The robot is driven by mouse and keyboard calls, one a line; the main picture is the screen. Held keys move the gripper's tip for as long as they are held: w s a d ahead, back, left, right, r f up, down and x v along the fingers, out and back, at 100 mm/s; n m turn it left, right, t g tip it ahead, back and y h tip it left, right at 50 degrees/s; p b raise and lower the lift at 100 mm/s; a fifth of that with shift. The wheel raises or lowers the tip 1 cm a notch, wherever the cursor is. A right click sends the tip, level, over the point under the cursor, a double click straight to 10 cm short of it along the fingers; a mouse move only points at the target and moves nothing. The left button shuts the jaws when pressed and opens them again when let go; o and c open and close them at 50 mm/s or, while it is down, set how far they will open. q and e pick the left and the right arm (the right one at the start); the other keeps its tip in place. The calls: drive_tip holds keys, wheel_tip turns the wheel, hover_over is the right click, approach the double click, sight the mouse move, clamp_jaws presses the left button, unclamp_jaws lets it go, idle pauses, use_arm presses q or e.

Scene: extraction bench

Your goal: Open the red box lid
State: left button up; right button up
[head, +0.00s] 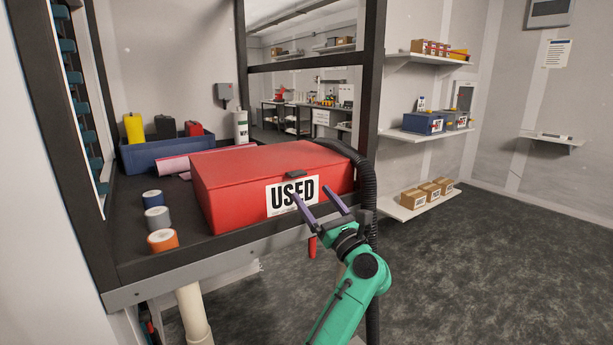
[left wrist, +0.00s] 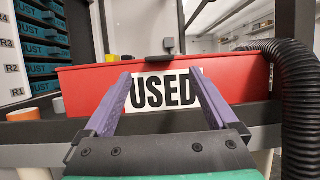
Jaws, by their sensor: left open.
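The red box (head: 228,200) sits on the dark bench with its lid (head: 265,164) shut. A white label reading "USED" (head: 292,196) is on its front, and a small dark latch or handle (head: 296,174) is at the lid's front edge. My left gripper (head: 317,198) is open and empty in front of the box, its purple fingers pointing at the label. In the left wrist view the open fingers (left wrist: 161,84) frame the label, and the dark handle (left wrist: 169,44) stands above and between them. I cannot tell whether the fingers touch the box. My right gripper is not in view.
Several tape rolls (head: 158,217) stand left of the box. A blue bin (head: 160,153) with bottles is behind it, beside a pink roll (head: 176,164). A black corrugated hose (head: 361,175) runs down by the box's right side. Shelves (head: 412,206) line the right wall.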

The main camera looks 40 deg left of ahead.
use_arm(q)
drive_tip(key=p+x, duration=0.1)
drive_tip(key=x, duration=0.5)
drive_tip(key=shift+a+r, duration=0.15)
drive_tip(key=shift+a, duration=0.2)
drive_tip(key=shift+w, duration=0.1)
clamp_jaws()
